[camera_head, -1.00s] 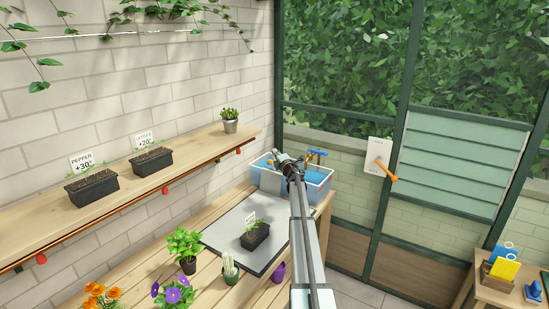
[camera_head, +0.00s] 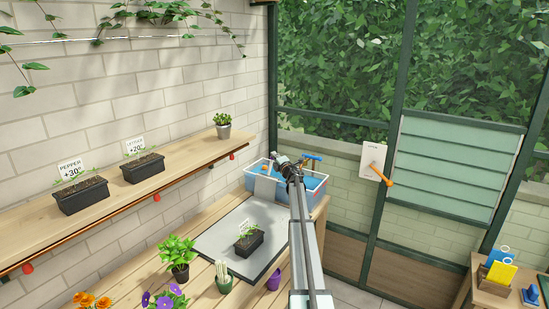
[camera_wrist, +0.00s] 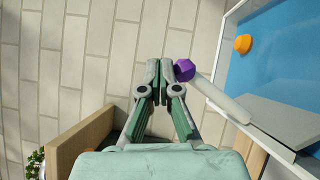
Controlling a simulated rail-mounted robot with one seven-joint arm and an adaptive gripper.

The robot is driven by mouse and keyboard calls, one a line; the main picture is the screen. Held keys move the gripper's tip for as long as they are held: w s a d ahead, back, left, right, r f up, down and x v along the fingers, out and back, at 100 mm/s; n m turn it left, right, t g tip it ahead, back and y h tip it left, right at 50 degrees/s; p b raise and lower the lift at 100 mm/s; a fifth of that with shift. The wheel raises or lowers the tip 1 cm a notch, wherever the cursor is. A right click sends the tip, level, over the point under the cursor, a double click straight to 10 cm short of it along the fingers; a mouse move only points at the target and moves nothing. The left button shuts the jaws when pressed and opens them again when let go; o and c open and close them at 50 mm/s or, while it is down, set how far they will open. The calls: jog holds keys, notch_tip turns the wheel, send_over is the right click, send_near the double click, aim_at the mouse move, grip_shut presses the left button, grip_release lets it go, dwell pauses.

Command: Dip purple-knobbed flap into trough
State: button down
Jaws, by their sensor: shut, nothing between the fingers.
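The trough (camera_head: 318,187) is a clear-walled box with blue inside, at the far end of the bench. In the wrist view the trough's pale rim (camera_wrist: 208,88) and blue interior fill the upper right. The purple knob (camera_wrist: 184,70) sits at the upper end of a pale grey flap (camera_wrist: 222,100), which slants across the trough's near rim. My gripper (camera_wrist: 160,66) is shut and empty, its tips just left of the knob; I cannot tell whether they touch. In the head view my gripper (camera_head: 281,161) is over the trough's back left part, and the knob is not distinguishable.
An orange piece (camera_wrist: 243,44) lies in the trough. A grey mat (camera_head: 215,236) with a black seedling pot (camera_head: 249,243) lies nearer on the bench, with potted plants before it. A brick wall and a shelf (camera_head: 130,205) stand on the left.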

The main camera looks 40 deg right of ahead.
jog(key=shift+r, duration=0.1)
jog(key=s+a+r, duration=0.3)
jog(key=s+r, duration=0.3)
jog(key=s, duration=0.4)
jog(key=shift+s+a+r, duration=0.2)
jog(key=shift+s+r, duration=0.15)
jog(key=shift+s, duration=0.05)
